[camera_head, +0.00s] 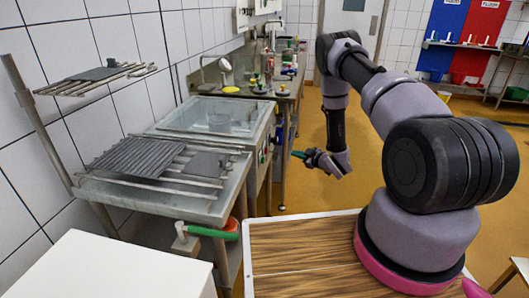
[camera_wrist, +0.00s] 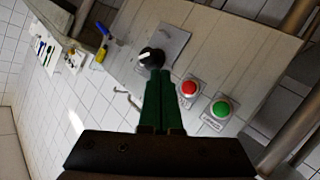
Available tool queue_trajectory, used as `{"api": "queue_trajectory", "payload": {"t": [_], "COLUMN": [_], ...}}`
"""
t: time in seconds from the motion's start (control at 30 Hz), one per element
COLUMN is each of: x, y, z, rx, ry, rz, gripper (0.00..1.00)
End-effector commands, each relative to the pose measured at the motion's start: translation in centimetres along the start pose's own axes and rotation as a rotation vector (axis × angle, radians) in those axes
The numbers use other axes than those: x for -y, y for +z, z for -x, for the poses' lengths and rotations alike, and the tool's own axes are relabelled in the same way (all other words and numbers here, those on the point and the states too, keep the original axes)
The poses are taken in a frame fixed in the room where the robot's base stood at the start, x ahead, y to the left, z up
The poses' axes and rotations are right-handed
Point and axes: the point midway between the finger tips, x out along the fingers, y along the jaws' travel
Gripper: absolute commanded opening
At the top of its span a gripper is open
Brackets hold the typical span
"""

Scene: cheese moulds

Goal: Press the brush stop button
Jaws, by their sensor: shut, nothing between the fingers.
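In the wrist view, a red button (camera_wrist: 189,88) and a green button (camera_wrist: 221,108) sit on small plates on a pale metal panel (camera_wrist: 240,50). The lettering on the plates is too small to read. A black rotary knob (camera_wrist: 151,57) with a white pointer is on the same panel, left of the red button. My gripper (camera_wrist: 159,74) has green fingers closed together and empty; their tips appear just below the knob and left of the red button. In the head view my gripper (camera_head: 297,154) points left toward the side of the sink units, apart from them.
A wash basin (camera_head: 215,117) and a draining table with grey racks (camera_head: 137,157) stand along the left wall. A green-handled brush (camera_head: 213,232) lies below the table. A wooden-topped surface (camera_head: 300,262) is in front. Open yellow floor lies to the right.

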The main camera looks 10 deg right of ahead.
Motion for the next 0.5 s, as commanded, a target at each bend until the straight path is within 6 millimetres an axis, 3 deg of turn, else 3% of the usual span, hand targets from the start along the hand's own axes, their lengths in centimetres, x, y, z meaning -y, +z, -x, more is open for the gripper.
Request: {"api": "queue_trajectory", "payload": {"t": [0.5], "x": [0.55], "y": [-0.44], "z": [-0.6], "rx": [-0.003], "ry": [-0.003], "rz": [0.002], "gripper": [0.0]}}
